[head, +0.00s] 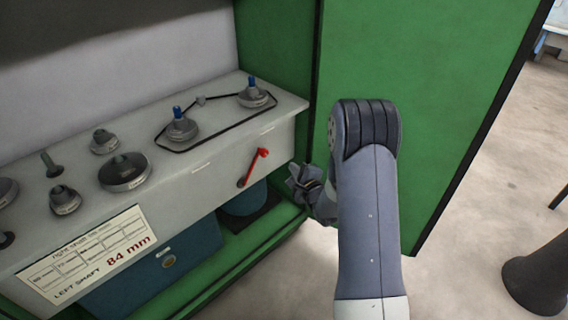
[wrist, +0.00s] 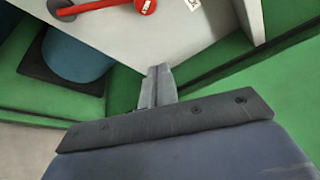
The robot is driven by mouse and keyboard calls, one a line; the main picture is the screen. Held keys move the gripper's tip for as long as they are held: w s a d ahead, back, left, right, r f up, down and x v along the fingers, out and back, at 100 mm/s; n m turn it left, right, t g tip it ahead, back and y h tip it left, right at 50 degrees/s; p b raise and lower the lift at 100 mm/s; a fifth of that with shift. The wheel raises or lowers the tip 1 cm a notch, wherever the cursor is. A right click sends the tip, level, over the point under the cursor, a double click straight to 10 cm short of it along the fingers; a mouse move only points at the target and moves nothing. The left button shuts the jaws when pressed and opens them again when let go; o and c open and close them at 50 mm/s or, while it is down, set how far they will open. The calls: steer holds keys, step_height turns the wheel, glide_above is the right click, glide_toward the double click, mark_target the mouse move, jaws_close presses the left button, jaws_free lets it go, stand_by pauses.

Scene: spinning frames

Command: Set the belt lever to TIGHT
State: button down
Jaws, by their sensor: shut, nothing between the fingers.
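The red belt lever (head: 254,166) is mounted on the front face of the grey machine bench, with its red knob up and to the right of its pivot. In the wrist view the lever (wrist: 95,6) lies across the top edge, partly cut off, with a dark pivot at its left and a red round end at its right. My gripper (head: 303,184) is just right of the lever in the head view, apart from it. In the wrist view my gripper's fingers (wrist: 158,80) are together and empty, below the lever. The lever's position labels are too small to read.
A black belt (head: 212,129) runs around pulleys on the bench top. A placard (head: 87,254) reads "LEFT SHAFT 84 mm". A green cabinet panel (head: 420,80) stands behind my arm. A blue cylinder (head: 245,201) sits under the bench. Open floor lies at right.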

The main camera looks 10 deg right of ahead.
steer(key=w+a+b, duration=0.3)
steer(key=w+a, duration=0.2)
steer(key=w, duration=0.2)
stand_by(0.4)
steer(key=shift+w+a+r, duration=0.1)
steer(key=shift+a+r, duration=0.05)
